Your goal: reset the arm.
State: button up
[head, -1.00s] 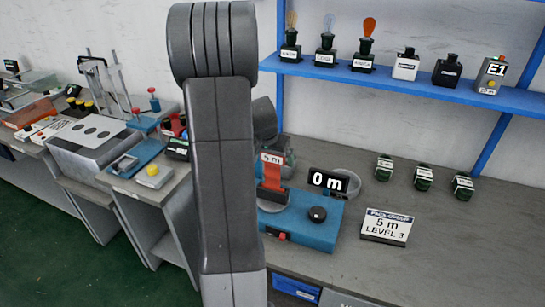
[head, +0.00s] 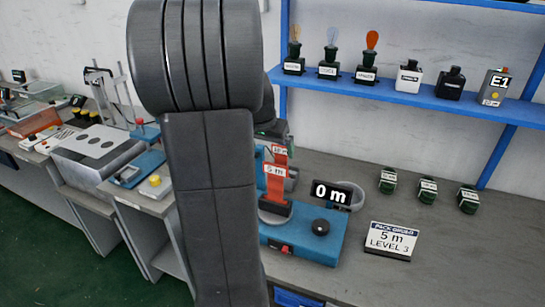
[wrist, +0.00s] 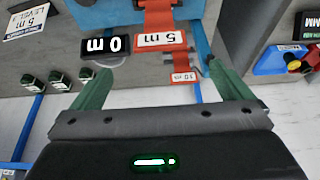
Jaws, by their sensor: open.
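My gripper (wrist: 160,88) shows in the wrist view with its two green fingers spread wide apart and nothing between them. The wrist view looks upside down over the bench, with a red strap (wrist: 158,20) and its 5 m tag beyond the fingers. In the head view my grey arm stands upright left of centre, and it hides the gripper there. The blue device (head: 305,240) with the red strap (head: 275,183) stands on the bench just right of my arm.
A black 0 m sign (head: 331,193), a PACK 5 m LEVEL 3 card (head: 391,240) and small green jars (head: 427,190) stand on the grey bench (head: 360,285). A blue shelf (head: 420,97) above holds bottles. More stations line the left.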

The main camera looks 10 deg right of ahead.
aim_at(275, 165)
jog(key=shift+s+a+r, duration=0.1)
jog(key=shift+s+r, duration=0.05)
jog(key=shift+r, duration=0.3)
jog(key=shift+f, duration=0.1)
jog(key=p+x, duration=0.1)
jog(key=x, duration=1.1)
jog(key=shift+f, duration=0.15)
jog(key=shift+r+p, duration=0.7)
jog(key=shift+r, duration=0.35)
